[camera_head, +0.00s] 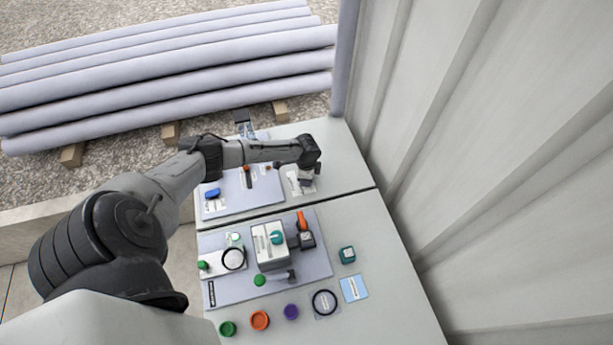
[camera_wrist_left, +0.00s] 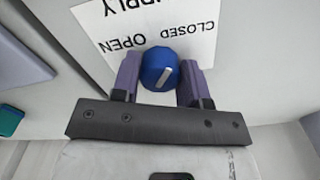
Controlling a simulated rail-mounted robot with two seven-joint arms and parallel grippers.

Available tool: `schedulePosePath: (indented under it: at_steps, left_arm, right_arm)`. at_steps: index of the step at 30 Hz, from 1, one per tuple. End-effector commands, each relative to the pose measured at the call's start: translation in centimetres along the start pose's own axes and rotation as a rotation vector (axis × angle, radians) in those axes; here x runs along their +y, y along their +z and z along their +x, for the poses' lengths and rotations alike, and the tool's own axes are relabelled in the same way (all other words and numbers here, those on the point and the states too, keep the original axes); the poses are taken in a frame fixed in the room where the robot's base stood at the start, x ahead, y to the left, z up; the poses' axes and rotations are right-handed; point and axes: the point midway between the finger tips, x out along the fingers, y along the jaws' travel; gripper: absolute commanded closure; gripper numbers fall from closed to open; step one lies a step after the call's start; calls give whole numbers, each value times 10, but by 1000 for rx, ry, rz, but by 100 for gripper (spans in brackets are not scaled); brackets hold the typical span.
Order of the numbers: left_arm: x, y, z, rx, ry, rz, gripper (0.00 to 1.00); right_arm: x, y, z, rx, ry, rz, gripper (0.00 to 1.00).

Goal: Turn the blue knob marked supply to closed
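The blue knob (camera_wrist_left: 160,69) sits on a white label (camera_wrist_left: 185,20) in the left wrist view. The label reads SUPPLY, OPEN and CLOSED, upside down in this view, with OPEN left of CLOSED. The knob's white mark slants up and right, toward the CLOSED side. My left gripper (camera_wrist_left: 161,82) has one finger on each side of the knob, and the gap matches its width, so it looks closed on it. In the head view my left gripper (camera_head: 308,179) is over the white label (camera_head: 296,187) and hides the knob. My right gripper is not in view.
Near panel carries a grey box with a teal knob (camera_head: 277,237) and an orange-handled part (camera_head: 302,222). Loose green (camera_head: 227,328), orange (camera_head: 260,320) and purple (camera_head: 291,312) pieces lie in front. A blue handle (camera_head: 212,193) is left. A corrugated wall (camera_head: 480,150) bounds the right.

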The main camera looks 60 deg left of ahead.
Motion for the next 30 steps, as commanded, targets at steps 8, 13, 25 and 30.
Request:
schedulePosePath:
  at_steps: [8, 13, 25, 30]
  left_arm:
    - [0, 0, 0, 0, 0, -1, 35]
    - [0, 0, 0, 0, 0, -1, 35]
    - [-1, 1, -49, 1, -3, 0, 35]
    - [-1, 0, -82, 1, -2, 1, 35]
  right_arm:
    - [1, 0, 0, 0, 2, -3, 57]
    - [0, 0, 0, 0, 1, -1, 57]
    - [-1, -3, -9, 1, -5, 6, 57]
    - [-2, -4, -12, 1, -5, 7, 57]
